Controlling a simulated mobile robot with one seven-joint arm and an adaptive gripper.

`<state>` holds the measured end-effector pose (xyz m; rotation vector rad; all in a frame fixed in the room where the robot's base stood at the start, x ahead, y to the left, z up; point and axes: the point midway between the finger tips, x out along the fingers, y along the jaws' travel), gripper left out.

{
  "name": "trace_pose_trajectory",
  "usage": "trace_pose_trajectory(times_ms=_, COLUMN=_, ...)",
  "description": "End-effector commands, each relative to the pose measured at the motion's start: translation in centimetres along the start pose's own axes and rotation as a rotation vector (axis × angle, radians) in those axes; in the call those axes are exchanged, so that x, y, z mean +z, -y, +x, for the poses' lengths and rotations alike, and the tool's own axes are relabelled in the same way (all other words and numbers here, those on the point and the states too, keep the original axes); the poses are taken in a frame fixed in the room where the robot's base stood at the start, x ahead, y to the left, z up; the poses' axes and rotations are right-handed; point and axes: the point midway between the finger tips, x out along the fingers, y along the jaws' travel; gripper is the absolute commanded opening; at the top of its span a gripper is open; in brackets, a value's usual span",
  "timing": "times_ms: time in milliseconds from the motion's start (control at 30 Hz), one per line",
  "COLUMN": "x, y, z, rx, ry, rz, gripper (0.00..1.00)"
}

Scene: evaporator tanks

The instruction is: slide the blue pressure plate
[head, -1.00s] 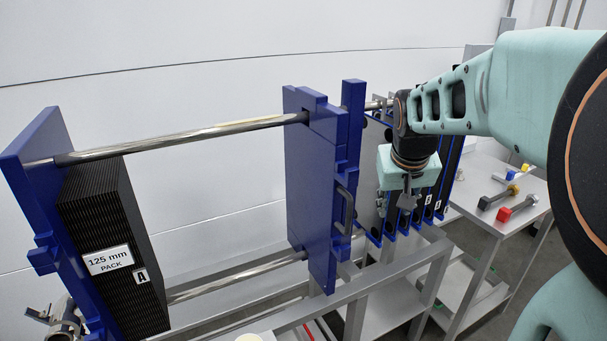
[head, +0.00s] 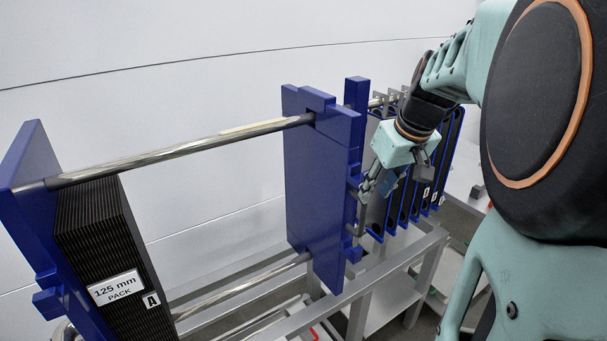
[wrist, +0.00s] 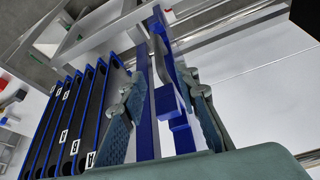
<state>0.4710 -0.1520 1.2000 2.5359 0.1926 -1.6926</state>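The blue pressure plate (head: 318,180) hangs upright on the steel rods, well apart from the black pack. A dark handle (head: 361,216) is on its right edge, partly hidden. My gripper (head: 372,184) is open beside the plate's right edge, close to the handle. In the wrist view, my open gripper (wrist: 162,82) has one finger on each side of the plate's blue edge parts (wrist: 172,98) and a grey bar that looks like the handle. I cannot tell whether a finger touches them.
The black plate pack (head: 108,250), labelled 125 mm PACK, stands against a blue end plate (head: 25,190) at left. Several blue-framed plates (head: 425,170) hang close behind my gripper. Grey frame rails (head: 385,268) run below.

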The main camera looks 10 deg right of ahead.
Motion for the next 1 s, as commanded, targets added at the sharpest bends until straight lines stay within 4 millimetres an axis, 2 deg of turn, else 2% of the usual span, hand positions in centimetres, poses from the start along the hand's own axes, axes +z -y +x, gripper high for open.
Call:
trace_pose_trajectory(times_ms=300, x=0.1, y=0.1, z=5.7, rx=-0.002, ry=0.005, rz=0.0, gripper=0.29)
trace_pose_trajectory(times_ms=500, x=0.1, y=0.1, z=8.8, rx=-0.001, ry=0.003, rz=0.001, gripper=0.29)
trace_pose_trajectory(times_ms=700, x=0.0, y=0.0, z=10.1, rx=0.001, ry=0.001, rz=0.0, gripper=0.29)
trace_pose_trajectory(times_ms=967, x=0.0, y=0.0, z=10.2, rx=0.001, ry=0.001, rz=0.0, gripper=0.29)
trace_pose_trajectory(times_ms=1000, x=0.0, y=0.0, z=10.2, rx=0.001, ry=0.0, rz=0.0, gripper=0.25)
